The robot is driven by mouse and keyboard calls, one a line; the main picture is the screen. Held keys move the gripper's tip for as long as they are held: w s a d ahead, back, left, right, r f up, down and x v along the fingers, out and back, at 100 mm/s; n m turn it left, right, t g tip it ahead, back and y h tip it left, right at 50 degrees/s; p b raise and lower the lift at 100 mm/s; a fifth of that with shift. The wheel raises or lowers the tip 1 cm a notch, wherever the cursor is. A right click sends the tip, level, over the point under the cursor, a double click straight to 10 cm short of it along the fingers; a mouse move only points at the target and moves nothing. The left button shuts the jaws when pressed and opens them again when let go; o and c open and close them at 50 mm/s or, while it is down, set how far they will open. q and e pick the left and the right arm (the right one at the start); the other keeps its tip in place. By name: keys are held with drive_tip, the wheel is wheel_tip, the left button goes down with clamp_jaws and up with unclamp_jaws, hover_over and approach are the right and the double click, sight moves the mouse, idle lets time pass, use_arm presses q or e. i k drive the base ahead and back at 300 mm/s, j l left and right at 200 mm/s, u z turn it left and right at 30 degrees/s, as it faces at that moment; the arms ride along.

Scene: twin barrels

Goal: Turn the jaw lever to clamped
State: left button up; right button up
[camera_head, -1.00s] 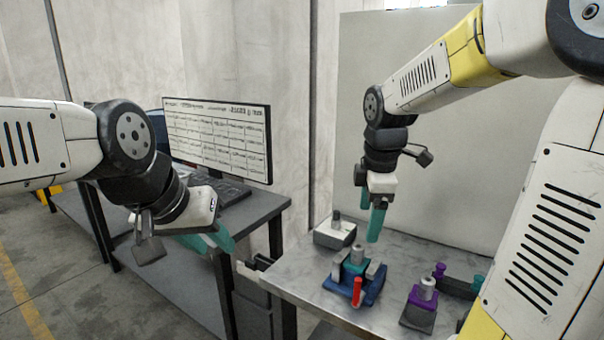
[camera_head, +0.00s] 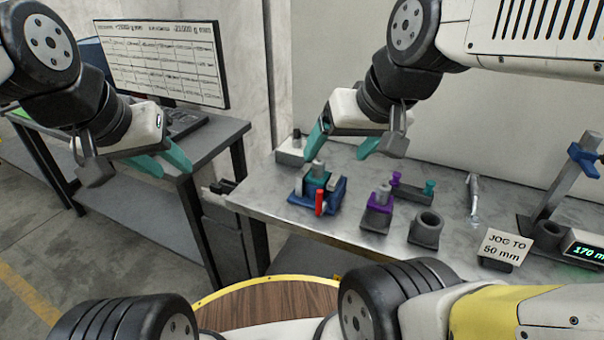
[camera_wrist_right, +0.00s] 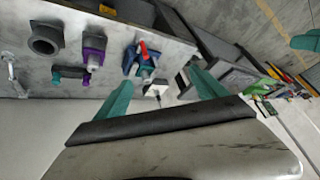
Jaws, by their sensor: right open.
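The blue jaw fixture (camera_head: 333,190) stands on the grey table, with a red lever (camera_head: 320,203) upright at its front and a teal block with a grey cylinder between its jaws. In the right wrist view, the fixture (camera_wrist_right: 130,60) and red lever (camera_wrist_right: 143,49) show beyond my fingertips. My right gripper (camera_head: 343,146) is open and empty, above and behind the fixture, touching nothing. It also shows in the wrist view (camera_wrist_right: 162,95). My left gripper (camera_head: 170,164) looks open and empty, well left of the fixture, in front of the desk with the monitor.
A purple holder (camera_head: 378,212), a dark ring-shaped block (camera_head: 427,229) and a sign (camera_head: 504,246) stand right of the fixture. A grey box (camera_head: 291,150) is behind it. A round wooden top (camera_head: 270,305) is in front. Bare table (camera_head: 270,190) lies left of the fixture.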

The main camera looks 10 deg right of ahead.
sight(321, 206)
drive_tip(key=j+z, duration=0.1)
drive_tip(key=z, duration=0.4)
drive_tip(key=i+j+z, duration=0.1)
drive_tip(key=z, duration=0.35)
drive_tip(key=j+z, duration=0.15)
drive_tip(key=z, duration=0.35)
drive_tip(key=j+z, duration=0.1)
drive_tip(key=z, duration=0.4)
drive_tip(key=j+z, duration=0.25)
drive_tip(key=j, duration=0.15)
drive_tip(key=k+j+z, duration=0.2)
drive_tip(key=j, duration=0.15)
drive_tip(key=j+z, duration=0.25)
drive_tip(key=k+j+z, duration=0.25)
drive_tip(key=j, duration=0.2)
drive_tip(key=k+j, duration=0.15)
drive_tip(key=j, duration=0.15)
drive_tip(key=k+j, duration=0.15)
drive_tip(key=j, duration=0.15)
drive_tip(key=k+j, duration=0.15)
drive_tip(key=j, duration=0.2)
